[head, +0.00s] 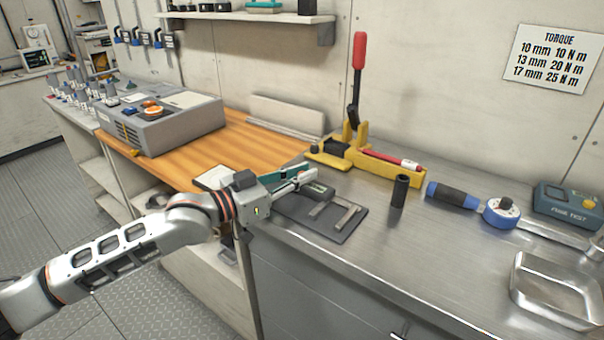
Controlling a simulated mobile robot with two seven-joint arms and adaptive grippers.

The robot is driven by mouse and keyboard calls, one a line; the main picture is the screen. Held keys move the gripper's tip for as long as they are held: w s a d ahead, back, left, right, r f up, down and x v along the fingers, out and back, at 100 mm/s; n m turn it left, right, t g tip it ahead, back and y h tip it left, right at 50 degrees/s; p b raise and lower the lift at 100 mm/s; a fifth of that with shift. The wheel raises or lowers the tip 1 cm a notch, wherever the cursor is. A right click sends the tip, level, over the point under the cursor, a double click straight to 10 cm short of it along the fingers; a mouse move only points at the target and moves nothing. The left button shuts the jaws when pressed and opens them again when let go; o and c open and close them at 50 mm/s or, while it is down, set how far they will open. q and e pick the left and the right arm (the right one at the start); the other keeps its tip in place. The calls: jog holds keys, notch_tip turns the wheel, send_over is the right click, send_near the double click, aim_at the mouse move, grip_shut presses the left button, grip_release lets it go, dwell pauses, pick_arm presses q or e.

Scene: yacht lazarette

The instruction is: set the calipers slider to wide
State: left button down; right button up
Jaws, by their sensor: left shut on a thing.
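The calipers (324,205) lie on a dark mat (358,229) on the steel worktop, near its front edge. Their dark slider body (317,189) is at the back left of the mat, and a pale metal piece (348,217) shows to its right. My left gripper (305,181) reaches in from the left and is shut at the slider body. The fingers hide part of the calipers, and the slider's exact setting is too small to read. My right gripper is out of view.
A yellow tool with a red-handled lever (357,70) stands behind the mat. A black cylinder (399,191) stands to the right, then a blue-handled torque wrench (453,197), a metal tray (555,291) and a tester box (567,205). The worktop front is clear.

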pick_arm(q)
jog(key=c, duration=2)
grip_release()
jog(key=shift+s, duration=0.1)
jog(key=v, duration=1.2)
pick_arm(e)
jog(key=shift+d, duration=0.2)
